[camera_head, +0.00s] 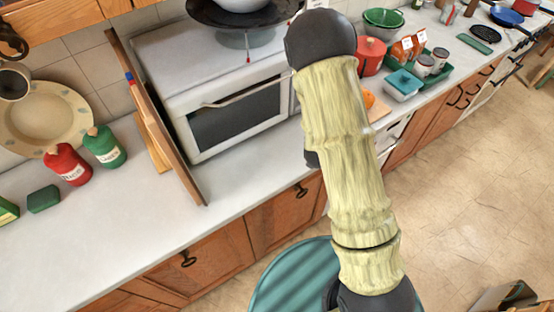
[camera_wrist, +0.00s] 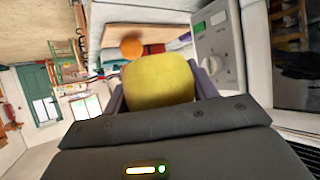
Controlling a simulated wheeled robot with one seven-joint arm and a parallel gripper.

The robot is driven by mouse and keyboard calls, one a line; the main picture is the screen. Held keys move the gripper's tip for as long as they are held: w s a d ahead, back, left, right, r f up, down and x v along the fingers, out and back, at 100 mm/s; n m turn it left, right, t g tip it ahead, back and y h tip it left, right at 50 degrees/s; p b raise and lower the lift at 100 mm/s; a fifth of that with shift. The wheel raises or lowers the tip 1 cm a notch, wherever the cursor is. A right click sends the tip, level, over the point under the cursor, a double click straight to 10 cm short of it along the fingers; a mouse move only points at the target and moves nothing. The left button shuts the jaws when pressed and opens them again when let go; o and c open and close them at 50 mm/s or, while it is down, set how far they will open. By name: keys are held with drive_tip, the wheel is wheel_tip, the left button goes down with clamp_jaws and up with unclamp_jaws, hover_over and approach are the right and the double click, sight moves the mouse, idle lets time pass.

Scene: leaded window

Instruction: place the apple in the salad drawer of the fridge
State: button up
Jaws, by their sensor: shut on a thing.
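In the wrist view a rounded yellow fruit, which I take as the apple (camera_wrist: 158,82), sits between the two fingers of my gripper (camera_wrist: 160,90). My gripper is shut on it, with a finger at each side. In the head view my arm hides the gripper and the apple. I see no fridge or salad drawer in either view.
An orange fruit (camera_wrist: 131,47) lies on a wooden board (camera_wrist: 165,34) beyond the apple; it also shows in the head view (camera_head: 369,98). A white oven (camera_head: 235,110), a leaning board (camera_head: 150,115) and jars (camera_head: 104,147) stand on the counter (camera_head: 140,220). The floor (camera_head: 480,170) at right is largely clear.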

drive_tip(key=s+a+f+n+g+y+b, duration=0.1)
drive_tip(key=a+n+g+y+b, duration=0.5)
drive_tip(key=a+n+y, duration=0.8)
drive_tip(key=shift+s+a+f+n+y, duration=0.3)
drive_tip(key=shift+a+f+n, duration=0.4)
drive_tip(key=shift+a+n, duration=0.5)
drive_tip(key=shift+a+f, duration=0.1)
drive_tip(key=shift+f+p, duration=0.5)
drive_tip(key=shift+f, duration=2.3)
drive_tip(key=shift+f, duration=0.1)
drive_tip(key=shift+f+p, duration=0.4)
drive_tip(key=shift+f, duration=1.6)
